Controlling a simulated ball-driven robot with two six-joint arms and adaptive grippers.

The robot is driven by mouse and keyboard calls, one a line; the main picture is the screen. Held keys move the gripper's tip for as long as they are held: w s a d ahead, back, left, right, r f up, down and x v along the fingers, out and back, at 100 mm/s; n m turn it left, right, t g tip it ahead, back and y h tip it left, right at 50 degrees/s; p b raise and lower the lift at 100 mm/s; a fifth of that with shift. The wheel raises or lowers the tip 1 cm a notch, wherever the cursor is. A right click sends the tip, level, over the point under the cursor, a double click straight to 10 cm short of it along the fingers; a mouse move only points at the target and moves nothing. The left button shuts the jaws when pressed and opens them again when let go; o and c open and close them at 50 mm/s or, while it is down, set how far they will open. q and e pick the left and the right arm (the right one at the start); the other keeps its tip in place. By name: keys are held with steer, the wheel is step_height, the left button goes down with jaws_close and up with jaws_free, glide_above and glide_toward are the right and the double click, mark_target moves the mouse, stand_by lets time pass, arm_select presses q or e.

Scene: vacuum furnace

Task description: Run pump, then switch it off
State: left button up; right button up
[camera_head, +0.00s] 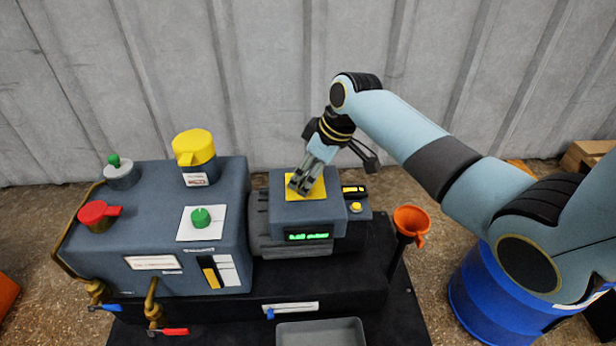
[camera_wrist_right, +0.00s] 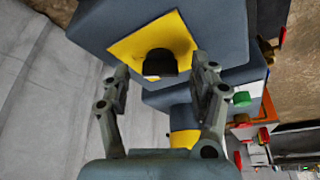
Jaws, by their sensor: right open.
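The pump unit has a grey-blue body (camera_head: 165,247) on a black base. To its right is a grey motor with a control box on top. The box has a yellow plate (camera_head: 318,188) and a lit green display (camera_head: 308,236). In the right wrist view a black knob (camera_wrist_right: 160,64) stands on the yellow plate (camera_wrist_right: 133,44). My right gripper (camera_head: 301,186) is over the yellow plate, its fingers apart on either side of the knob, and holds nothing. In the head view the gripper hides the knob. My left gripper is not in view.
On the pump body are a red-handled cap (camera_head: 99,213), a yellow cap (camera_head: 194,147) and green knobs (camera_head: 201,217). An orange funnel (camera_head: 411,222) stands right of the motor. A grey tray (camera_head: 322,334) sits in front, a blue drum (camera_head: 478,300) at right. A corrugated wall is behind.

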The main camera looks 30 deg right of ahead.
steer(key=shift+f, duration=0.1)
steer(key=c, duration=1.2)
